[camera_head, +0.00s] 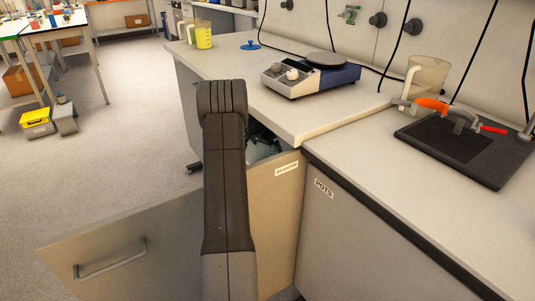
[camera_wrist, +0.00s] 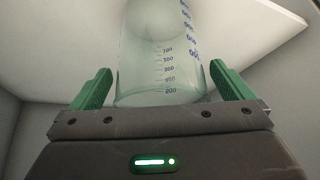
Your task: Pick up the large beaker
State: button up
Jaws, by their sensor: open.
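The large beaker (camera_wrist: 160,60) is clear, greenish glass with printed volume marks, and it fills the middle of the wrist view. My gripper (camera_wrist: 162,84) is open, with one green finger on each side of the beaker. Gaps show between the fingers and the glass, so neither finger appears to touch it.
On the right counter, a clear jug (camera_head: 427,80) stands behind a black board (camera_head: 468,148) with orange-handled tools.

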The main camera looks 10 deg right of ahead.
jog(key=shift+x, duration=0.8)
jog(key=shift+w+r, duration=0.15)
jog(key=c, duration=1)
jog(key=shift+d+r, duration=0.1)
jog(key=shift+r, duration=0.1)
